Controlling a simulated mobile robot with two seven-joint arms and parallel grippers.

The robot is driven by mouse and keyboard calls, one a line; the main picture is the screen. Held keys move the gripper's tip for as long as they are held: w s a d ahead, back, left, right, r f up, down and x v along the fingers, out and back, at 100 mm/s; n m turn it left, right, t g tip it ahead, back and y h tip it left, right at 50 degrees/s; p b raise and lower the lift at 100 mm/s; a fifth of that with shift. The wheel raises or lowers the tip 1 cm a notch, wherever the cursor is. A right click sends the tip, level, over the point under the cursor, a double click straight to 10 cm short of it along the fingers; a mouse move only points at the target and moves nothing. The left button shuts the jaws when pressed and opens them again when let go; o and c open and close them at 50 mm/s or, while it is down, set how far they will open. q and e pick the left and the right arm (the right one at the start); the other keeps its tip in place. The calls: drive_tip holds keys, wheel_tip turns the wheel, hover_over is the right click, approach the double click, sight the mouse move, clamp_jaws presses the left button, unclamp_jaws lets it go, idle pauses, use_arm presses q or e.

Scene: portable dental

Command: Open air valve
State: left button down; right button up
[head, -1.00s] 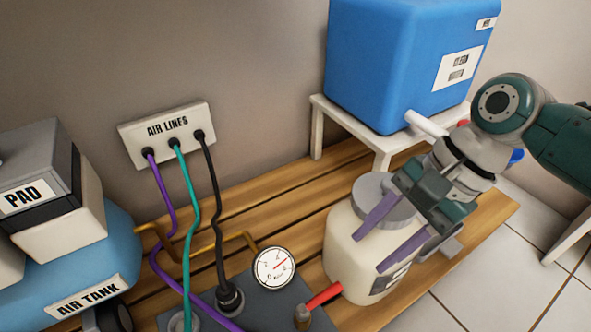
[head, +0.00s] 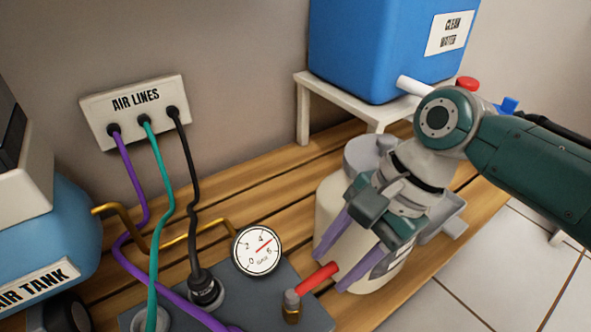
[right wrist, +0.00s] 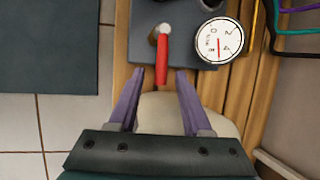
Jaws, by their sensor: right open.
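The air valve has a red lever handle (head: 318,278) on a brass stem (head: 291,308), mounted on a dark grey plate (head: 262,291). My right gripper (head: 331,272) is open, its two purple fingers pointing at the lever. In the head view the lever's free end lies between or just in front of the fingertips. In the right wrist view the red lever (right wrist: 163,60) points toward the gap between the open fingers (right wrist: 160,75), and its end sits at about the fingertips. I cannot tell whether they touch. My left gripper is not in view.
A round pressure gauge (head: 257,250) stands beside the valve. A cream jar (head: 335,205) is behind my right gripper. Purple, teal and black hoses run from the air lines box (head: 135,110) to the plate. A blue water tank (head: 375,50) stands on a white stand at the back.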

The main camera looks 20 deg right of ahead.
drive_tip(key=shift+c, duration=0.2)
clamp_jaws()
idle(1.1)
